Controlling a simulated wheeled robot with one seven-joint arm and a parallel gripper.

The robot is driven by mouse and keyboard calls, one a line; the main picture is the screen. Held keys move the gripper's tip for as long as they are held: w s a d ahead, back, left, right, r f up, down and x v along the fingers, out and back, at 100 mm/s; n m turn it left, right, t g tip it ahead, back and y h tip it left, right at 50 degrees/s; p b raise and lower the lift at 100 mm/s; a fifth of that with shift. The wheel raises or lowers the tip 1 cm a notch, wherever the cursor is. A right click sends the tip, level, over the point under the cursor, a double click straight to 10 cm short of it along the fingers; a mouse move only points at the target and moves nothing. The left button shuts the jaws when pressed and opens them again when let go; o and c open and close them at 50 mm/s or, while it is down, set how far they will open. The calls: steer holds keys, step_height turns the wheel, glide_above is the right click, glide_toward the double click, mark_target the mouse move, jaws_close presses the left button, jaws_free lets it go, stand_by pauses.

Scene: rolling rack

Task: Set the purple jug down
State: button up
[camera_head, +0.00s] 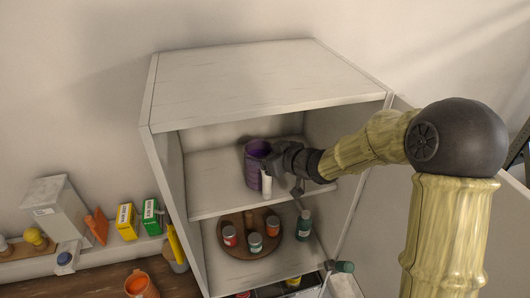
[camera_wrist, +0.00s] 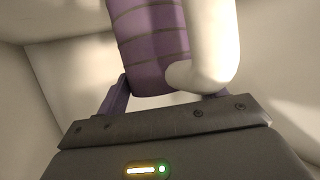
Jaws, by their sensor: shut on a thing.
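The purple jug (camera_head: 254,158) is in the upper compartment of the white rack (camera_head: 212,182), at or just above its middle shelf board. I cannot tell whether its base touches the board. In the wrist view the jug (camera_wrist: 150,45) shows dark bands around its body and a pale, thick handle (camera_wrist: 212,50) on its right side. My gripper (camera_head: 272,162) reaches in from the right and is shut on the jug. In the wrist view the finger (camera_wrist: 116,95) shows on the left of the jug, and the other is mostly hidden behind the handle.
Below, a round wooden tray (camera_head: 243,252) holds several jars. The rack's side walls and top panel (camera_head: 250,80) enclose the compartment. The shelf left of the jug is bare. Boxes (camera_head: 127,221) and an orange cup (camera_head: 141,286) stand outside at the left.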

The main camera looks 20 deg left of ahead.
steer(key=shift+s, duration=0.1)
steer(key=o, duration=1.5)
steer(key=shift+f, duration=0.15)
steer(key=shift+d+r, duration=0.1)
steer(key=shift+r, duration=0.1)
steer(key=b+v, duration=0.2)
steer(key=v, duration=0.9)
steer(key=shift+s+d+r, duration=0.15)
steer(key=shift+d, duration=0.2)
